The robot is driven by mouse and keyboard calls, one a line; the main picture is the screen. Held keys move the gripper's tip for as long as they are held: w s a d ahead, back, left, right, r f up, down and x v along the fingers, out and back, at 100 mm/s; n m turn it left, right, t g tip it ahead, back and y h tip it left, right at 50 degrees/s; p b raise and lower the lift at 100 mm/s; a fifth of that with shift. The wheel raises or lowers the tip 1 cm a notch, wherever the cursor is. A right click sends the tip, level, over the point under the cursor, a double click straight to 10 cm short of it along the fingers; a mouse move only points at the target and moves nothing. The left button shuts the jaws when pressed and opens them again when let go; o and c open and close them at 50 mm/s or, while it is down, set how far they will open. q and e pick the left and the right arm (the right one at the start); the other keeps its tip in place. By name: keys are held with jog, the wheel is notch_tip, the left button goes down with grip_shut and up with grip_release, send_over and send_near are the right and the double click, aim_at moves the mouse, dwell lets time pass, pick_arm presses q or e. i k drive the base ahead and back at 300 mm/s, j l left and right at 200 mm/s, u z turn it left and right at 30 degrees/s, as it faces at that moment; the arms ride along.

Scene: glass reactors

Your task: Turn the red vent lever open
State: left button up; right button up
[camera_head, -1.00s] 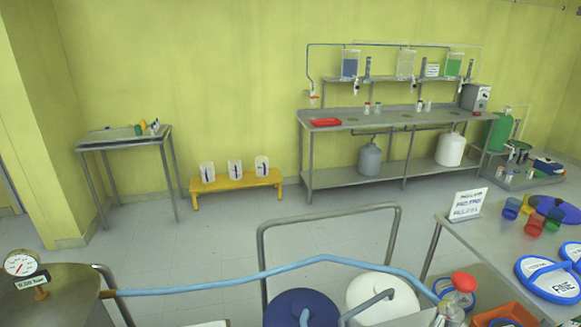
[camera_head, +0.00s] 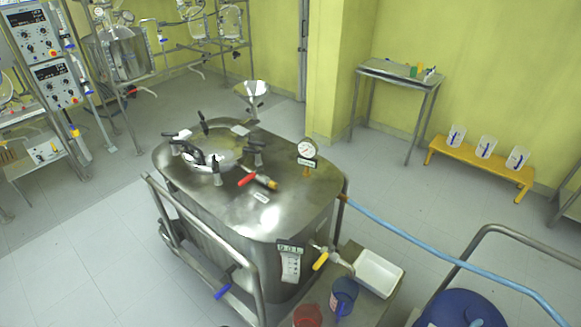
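The red vent lever (camera_head: 246,180) is on a brass valve fitting (camera_head: 265,182) on top of a steel vessel (camera_head: 240,215). Its red handle points left, roughly in line with the fitting. A small label (camera_head: 262,197) lies below the valve. Neither of my grippers is in view.
A steel cart rail (camera_head: 205,243) stands along the vessel's near left side. A blue hose (camera_head: 420,243) runs from the vessel to the right. A white tray (camera_head: 378,272), a blue cup (camera_head: 343,296) and a red cup (camera_head: 307,316) sit at the front right.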

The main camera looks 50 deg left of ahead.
aim_at(260, 169)
jog(key=u, duration=0.5)
jog(key=k+j+u, duration=0.1)
jog(key=u, duration=0.85)
jog(key=k+j+u, duration=0.1)
jog(key=u, duration=0.4)
